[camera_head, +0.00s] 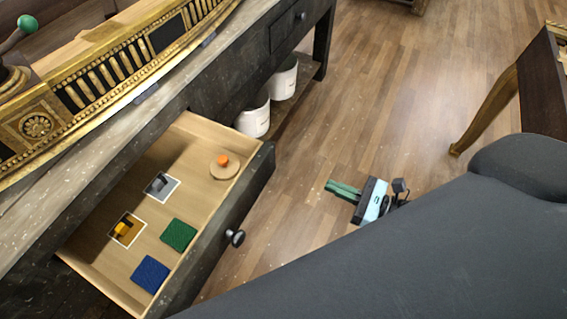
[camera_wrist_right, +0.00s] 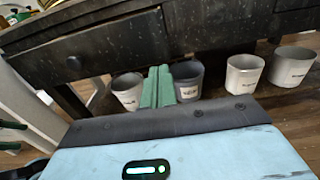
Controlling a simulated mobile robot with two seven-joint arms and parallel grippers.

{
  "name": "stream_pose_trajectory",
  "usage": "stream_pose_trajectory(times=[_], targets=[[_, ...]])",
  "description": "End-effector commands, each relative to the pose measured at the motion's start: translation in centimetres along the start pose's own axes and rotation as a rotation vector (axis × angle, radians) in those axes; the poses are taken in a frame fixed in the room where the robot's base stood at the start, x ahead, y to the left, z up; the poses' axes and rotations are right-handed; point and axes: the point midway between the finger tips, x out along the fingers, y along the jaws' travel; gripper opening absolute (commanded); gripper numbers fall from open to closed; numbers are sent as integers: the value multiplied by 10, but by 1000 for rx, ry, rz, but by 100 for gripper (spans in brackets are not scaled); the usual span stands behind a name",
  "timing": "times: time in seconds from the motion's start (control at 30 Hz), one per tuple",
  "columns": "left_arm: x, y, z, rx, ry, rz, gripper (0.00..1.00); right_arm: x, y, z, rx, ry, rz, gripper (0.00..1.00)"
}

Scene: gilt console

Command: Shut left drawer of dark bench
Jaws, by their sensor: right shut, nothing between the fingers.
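The dark bench (camera_head: 70,193) runs diagonally across the left of the head view. Its left drawer (camera_head: 238,208) is pulled well out, with a round dark knob (camera_head: 236,238) on its front. The drawer front also shows in the right wrist view (camera_wrist_right: 115,45). My right gripper (camera_head: 330,185) is shut and empty, in front of the drawer and apart from it, over the floor. Its green fingers (camera_wrist_right: 157,84) are together in the right wrist view. Dark green bars at the left edge of that view may be my left gripper (camera_wrist_right: 12,125), too cut off to tell.
Inside the drawer are a blue square (camera_head: 150,274), a green square (camera_head: 178,235), two framed pieces and a round wooden disc (camera_head: 225,167). White buckets (camera_head: 254,118) stand on the lower shelf. A gilt-legged table (camera_head: 490,110) stands at the right. Floor before the drawer is clear.

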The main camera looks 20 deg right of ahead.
Motion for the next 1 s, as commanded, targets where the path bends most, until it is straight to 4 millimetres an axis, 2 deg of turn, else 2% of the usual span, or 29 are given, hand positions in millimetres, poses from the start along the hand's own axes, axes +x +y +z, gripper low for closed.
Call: stream_pose_trajectory(times=[0.17, 0.7, 1.0], targets=[[0, 0, 0, 0, 0, -1, 92, 17, -1, 1, 1, -4, -1, 0], [-1, 0, -1, 1, 0, -1, 92, 109, -1, 1, 3, -2, -2, 0], [-1, 0, 0, 0, -2, -1, 92, 136, 0, 0, 4, 0, -2, 0]])
